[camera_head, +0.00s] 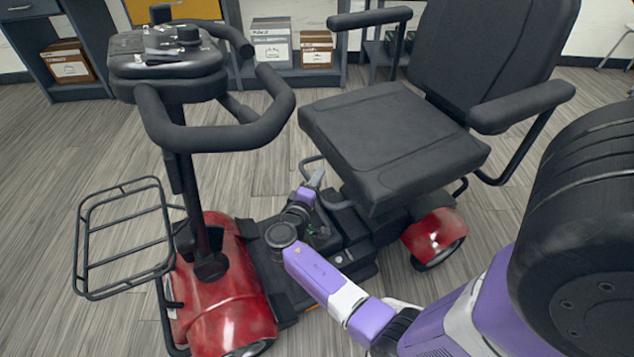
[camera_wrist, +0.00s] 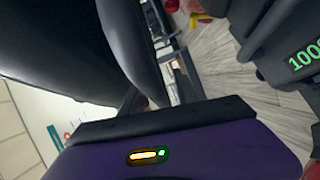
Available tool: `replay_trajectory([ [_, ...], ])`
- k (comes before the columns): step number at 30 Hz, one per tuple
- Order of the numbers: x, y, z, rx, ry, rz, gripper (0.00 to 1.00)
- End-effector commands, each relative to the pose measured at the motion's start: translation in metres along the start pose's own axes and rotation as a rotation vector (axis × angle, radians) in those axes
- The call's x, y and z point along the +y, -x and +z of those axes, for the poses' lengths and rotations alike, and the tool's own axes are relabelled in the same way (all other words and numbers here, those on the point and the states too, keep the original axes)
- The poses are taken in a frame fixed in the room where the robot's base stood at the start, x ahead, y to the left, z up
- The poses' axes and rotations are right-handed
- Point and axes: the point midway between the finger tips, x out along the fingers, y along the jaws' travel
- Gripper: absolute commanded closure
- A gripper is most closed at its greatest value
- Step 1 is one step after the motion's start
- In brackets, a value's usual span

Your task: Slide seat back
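The black scooter seat (camera_head: 395,135) has a padded base, a tall backrest (camera_head: 490,50) and two armrests. It sits above the rear of a red mobility scooter. A thin dark curved bar (camera_head: 336,203) shows below the seat's front edge. My gripper (camera_head: 318,179) is low at the front left of the seat, close to this bar. I cannot tell whether it touches the bar, or whether its fingers are open or shut. In the wrist view, a large dark rounded surface (camera_wrist: 60,45), probably the seat's underside, fills the upper left; no fingertips can be made out.
The steering column with its looped handlebar (camera_head: 215,135) stands left of my arm. A wire basket (camera_head: 125,240) hangs at the front. Shelves with boxes (camera_head: 272,45) line the back wall. Grey floor (camera_head: 60,150) is clear on the left.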

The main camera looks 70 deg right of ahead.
Motion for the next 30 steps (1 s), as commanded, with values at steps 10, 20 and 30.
replay_trajectory([
  [10, 0.0000, 0.0002, -0.0001, 0.000, 0.000, 0.000, 0.94],
  [20, -0.0002, 0.0004, -0.0001, 0.000, 0.000, -0.001, 1.00],
  [30, -0.0004, 0.0005, -0.0001, 0.001, 0.000, -0.001, 1.00],
])
